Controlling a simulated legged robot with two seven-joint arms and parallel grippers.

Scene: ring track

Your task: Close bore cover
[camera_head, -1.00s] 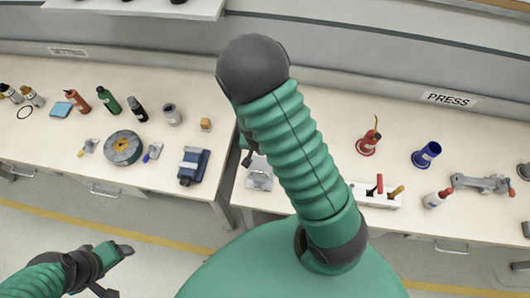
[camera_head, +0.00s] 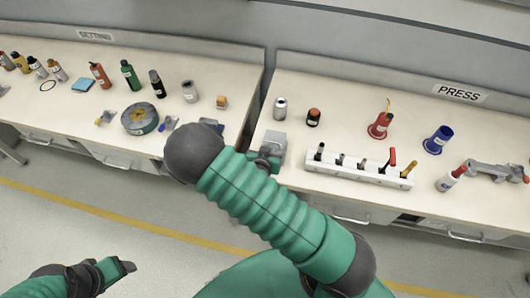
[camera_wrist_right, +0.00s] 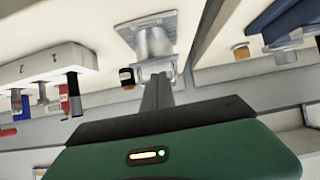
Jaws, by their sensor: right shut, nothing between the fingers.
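A grey metal fixture (camera_head: 273,143) stands at the left end of the right bench. In the wrist view, where the scene appears upside down, it shows as a metal cylinder (camera_wrist_right: 152,43) on a square plate. I cannot single out the bore cover or tell its position. My right gripper (camera_head: 262,161) is partly hidden by my arm, at the fixture's front side. Its dark fingers (camera_wrist_right: 157,88) are shut and empty, with tips at or very near the cylinder's end; contact is unclear. My left gripper (camera_head: 124,267) is low at left, away from the benches.
A white rack (camera_head: 345,172) with several tools stands right of the fixture. A silver can (camera_head: 280,109) and a dark red-topped jar (camera_head: 313,118) stand behind. A red funnel-like piece (camera_head: 380,127) and blue one (camera_head: 437,140) are farther right. A gap separates the benches.

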